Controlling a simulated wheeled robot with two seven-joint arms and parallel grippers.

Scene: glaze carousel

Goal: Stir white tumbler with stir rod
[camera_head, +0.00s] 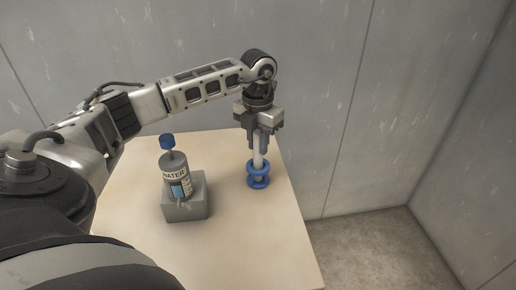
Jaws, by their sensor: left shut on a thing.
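My left gripper (264,146) points down over the back right of the table. It is shut on the upper part of a pale, upright rod (258,161), which looks like the stir rod. The rod's lower part runs into a blue piece with two stacked rings (258,182) on the table. I cannot tell whether the rod's tip touches the bottom. I see no white tumbler that I can make out in this view. My right gripper is not in view.
A grey bottle labelled WATER (173,173) with a blue top stands at a grey block (186,210), left of the rod. The wooden table (245,235) is bare in front. Its right edge lies close to the blue rings. Grey walls stand behind and at right.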

